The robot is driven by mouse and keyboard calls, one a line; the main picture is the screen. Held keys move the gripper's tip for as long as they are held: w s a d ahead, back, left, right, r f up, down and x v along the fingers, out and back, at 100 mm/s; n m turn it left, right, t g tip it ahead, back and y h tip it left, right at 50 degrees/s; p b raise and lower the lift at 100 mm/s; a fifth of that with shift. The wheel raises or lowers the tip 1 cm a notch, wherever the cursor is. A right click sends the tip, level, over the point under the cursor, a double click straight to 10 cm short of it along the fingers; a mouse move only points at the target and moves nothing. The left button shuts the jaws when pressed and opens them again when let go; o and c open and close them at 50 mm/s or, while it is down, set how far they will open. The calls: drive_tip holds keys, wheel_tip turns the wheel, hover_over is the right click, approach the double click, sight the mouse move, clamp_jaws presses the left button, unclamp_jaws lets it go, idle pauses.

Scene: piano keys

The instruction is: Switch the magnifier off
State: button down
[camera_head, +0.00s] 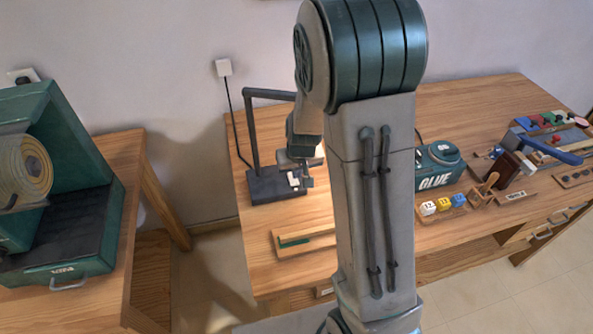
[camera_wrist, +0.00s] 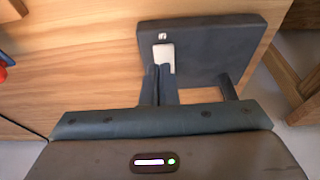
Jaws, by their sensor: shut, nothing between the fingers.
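The magnifier is a dark stand with a flat square base (camera_head: 268,188), an upright post and a bent top arm, on the left end of the wooden table. My arm hides part of its top. Its base (camera_wrist: 205,65) fills the upper middle of the wrist view, with a white switch (camera_wrist: 164,56) near its left edge and a small pale mark beyond it. My gripper (camera_wrist: 160,70) is shut and empty, its fingertips at the near end of the switch. I cannot tell whether they touch it. My gripper also shows by the base in the head view (camera_head: 302,178).
A wooden tray (camera_head: 302,240) with a green strip lies in front of the magnifier. A teal glue machine (camera_head: 437,167), number blocks (camera_head: 444,204) and tools stand to the right. A green machine (camera_head: 60,190) stands on a separate table at left.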

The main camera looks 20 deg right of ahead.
drive_tip(key=p+v, duration=0.4)
drive_tip(key=v, duration=0.3)
drive_tip(key=shift+s+r+p, duration=0.25)
drive_tip(key=shift+s+p, duration=0.1)
drive_tip(key=shift+s, duration=0.1)
drive_tip(key=shift+w+f+b, duration=0.1)
drive_tip(key=shift+f+b, duration=0.1)
drive_tip(key=shift+b, duration=0.45)
drive_tip(key=b, duration=0.2)
drive_tip(key=w+b, duration=0.1)
drive_tip(key=b, duration=0.2)
drive_tip(key=shift+w+a+r+t, duration=0.1)
drive_tip(key=shift+a+r+t, duration=0.05)
drive_tip(key=shift+r+t, duration=0.2)
drive_tip(key=shift+r, duration=0.1)
drive_tip(key=shift+x, duration=5.1)
